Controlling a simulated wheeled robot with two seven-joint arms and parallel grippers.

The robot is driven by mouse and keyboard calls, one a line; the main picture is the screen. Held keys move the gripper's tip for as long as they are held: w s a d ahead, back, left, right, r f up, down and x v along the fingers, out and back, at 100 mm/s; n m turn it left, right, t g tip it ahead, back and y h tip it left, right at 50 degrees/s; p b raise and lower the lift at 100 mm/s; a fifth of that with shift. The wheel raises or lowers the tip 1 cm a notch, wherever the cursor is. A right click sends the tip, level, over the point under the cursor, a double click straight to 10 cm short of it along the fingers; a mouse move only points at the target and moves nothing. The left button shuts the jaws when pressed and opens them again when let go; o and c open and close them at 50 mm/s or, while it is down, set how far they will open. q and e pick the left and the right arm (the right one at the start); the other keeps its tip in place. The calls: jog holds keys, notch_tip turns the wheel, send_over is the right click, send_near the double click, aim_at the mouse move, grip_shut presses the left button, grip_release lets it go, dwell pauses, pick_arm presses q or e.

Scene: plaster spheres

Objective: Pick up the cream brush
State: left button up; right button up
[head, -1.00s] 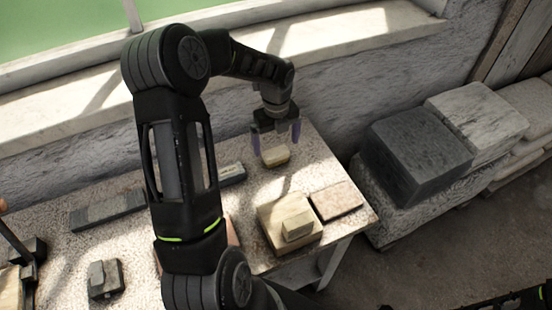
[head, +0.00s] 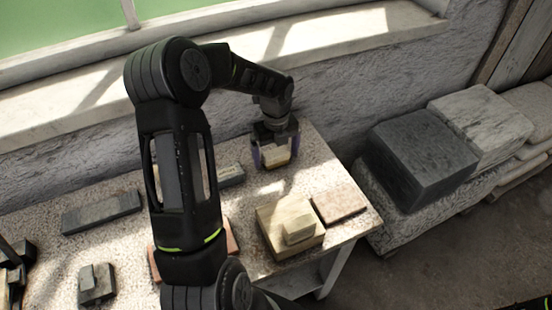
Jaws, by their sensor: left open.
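My right gripper is not in view.
A pale wooden block (head: 268,216) with a smaller block on top and a reddish slab (head: 339,202) lie nearer the table's right edge. A dark grey block (head: 100,212) lies left. A wall and window sill (head: 330,38) rise behind.

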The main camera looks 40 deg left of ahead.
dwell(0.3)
pick_arm(q)
jog(key=c, duration=1.5)
